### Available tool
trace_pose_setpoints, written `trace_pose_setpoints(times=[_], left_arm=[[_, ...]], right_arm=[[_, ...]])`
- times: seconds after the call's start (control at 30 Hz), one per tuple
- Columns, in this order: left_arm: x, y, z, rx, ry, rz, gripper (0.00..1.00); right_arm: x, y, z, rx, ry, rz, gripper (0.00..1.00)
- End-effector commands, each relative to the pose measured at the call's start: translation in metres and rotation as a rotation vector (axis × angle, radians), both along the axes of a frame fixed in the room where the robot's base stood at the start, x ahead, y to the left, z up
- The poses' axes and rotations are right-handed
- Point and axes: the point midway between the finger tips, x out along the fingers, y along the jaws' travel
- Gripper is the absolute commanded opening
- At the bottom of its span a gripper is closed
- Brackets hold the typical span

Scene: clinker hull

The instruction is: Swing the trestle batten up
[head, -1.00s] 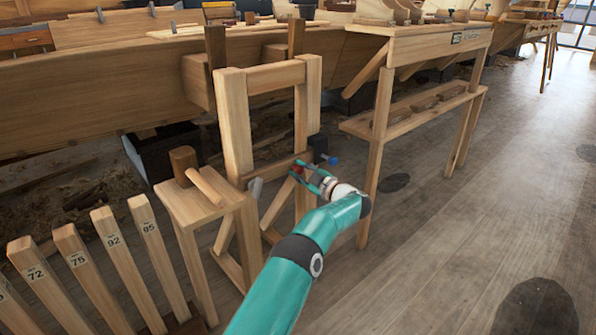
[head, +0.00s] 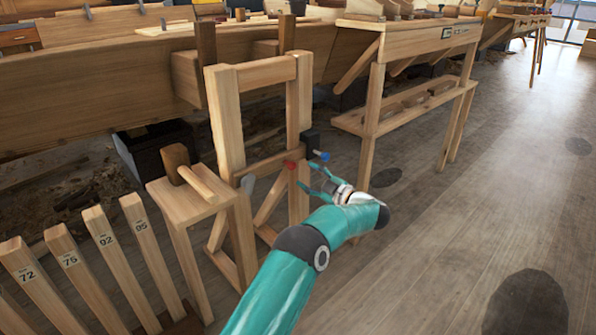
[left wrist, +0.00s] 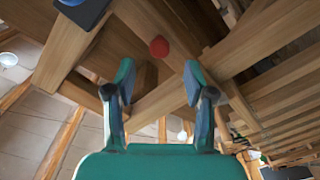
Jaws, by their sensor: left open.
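The wooden trestle (head: 228,125) stands upright beside the hull. Its low crossing batten (head: 262,166) carries a red knob (head: 291,165) near its right end, by the right post. The red knob also shows in the left wrist view (left wrist: 159,47), above the space between my fingers. A black block (head: 311,140) with a blue knob (head: 322,156) sits on the right post. My left gripper (head: 307,180) is open and empty, just below and right of the red knob and apart from it; it also shows in the left wrist view (left wrist: 158,82). My right gripper is not in view.
A small wooden stand (head: 185,205) with a mallet (head: 182,165) is left of the trestle. Numbered wooden posts (head: 72,262) stand at the lower left. A workbench (head: 410,42) with a shelf is at the right. The floor (head: 440,230) at right is clear.

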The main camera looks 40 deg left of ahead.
Motion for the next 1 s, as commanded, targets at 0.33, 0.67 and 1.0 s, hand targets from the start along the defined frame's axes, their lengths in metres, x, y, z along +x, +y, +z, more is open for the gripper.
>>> trace_pose_setpoints(times=[0.33,0.67,1.0], left_arm=[[-0.003,-0.042,0.0,0.001,-0.001,0.001,0.54],[-0.003,-0.044,0.0,0.001,-0.001,0.001,0.54],[-0.011,-0.031,-0.004,0.0,0.019,0.018,0.54]], right_arm=[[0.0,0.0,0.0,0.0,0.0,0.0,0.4],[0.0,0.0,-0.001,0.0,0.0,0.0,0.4],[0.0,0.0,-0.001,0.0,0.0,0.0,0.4]])
